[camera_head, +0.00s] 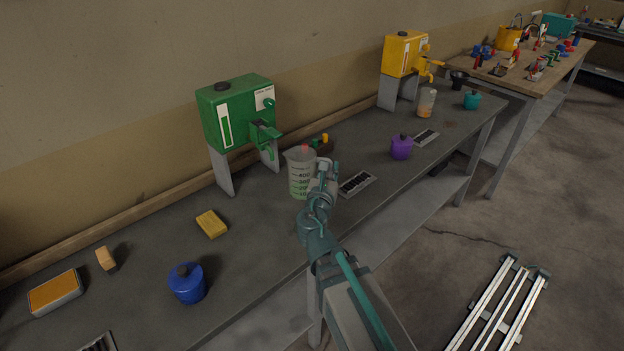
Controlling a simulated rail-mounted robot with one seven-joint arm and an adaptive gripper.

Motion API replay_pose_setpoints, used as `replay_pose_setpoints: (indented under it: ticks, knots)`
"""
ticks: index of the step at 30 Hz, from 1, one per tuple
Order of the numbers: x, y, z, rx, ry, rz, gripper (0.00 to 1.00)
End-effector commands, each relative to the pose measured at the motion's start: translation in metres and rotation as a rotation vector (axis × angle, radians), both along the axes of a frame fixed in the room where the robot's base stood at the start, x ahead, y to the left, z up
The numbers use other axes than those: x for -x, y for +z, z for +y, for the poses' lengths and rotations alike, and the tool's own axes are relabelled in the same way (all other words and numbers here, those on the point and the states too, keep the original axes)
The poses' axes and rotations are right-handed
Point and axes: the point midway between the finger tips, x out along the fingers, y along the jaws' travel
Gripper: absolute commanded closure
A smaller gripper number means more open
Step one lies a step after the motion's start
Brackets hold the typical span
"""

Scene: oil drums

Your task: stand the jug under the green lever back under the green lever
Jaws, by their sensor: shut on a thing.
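A green drum dispenser (225,116) stands on grey legs against the wall, with its green lever and tap (266,136) on its front right. A translucent measuring jug (298,176) with dark markings and green-looking contents is upright, just right of and in front of that tap. My gripper (321,172) is at the jug's right side and shut on it. The fingertips are partly hidden, and I cannot tell whether the jug's base touches the bench.
A black grate (357,183) lies right of my gripper. A yellow sponge (211,223), blue pot (187,283) and purple pot (401,147) stand on the bench (260,245). A yellow dispenser (404,54) with another jug (426,103) is farther back. The bench between sponge and jug is clear.

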Motion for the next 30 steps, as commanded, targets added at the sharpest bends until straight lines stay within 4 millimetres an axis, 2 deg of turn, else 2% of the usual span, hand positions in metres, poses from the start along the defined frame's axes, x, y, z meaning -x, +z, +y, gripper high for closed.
replay_pose_setpoints:
  ticks: [1,5,12,18,22,30]
  knots:
    - [-0.001,-0.011,-0.002,0.000,-0.003,0.000,1.00]
    - [-0.003,-0.032,-0.009,-0.001,-0.014,-0.001,1.00]
    - [-0.012,-0.081,-0.023,-0.003,-0.028,-0.003,1.00]
    - [-0.020,-0.111,-0.030,-0.004,-0.025,-0.003,1.00]
    - [-0.025,-0.118,-0.030,-0.003,-0.016,-0.003,1.00]
    - [-0.034,-0.116,-0.016,-0.001,0.006,0.000,1.00]
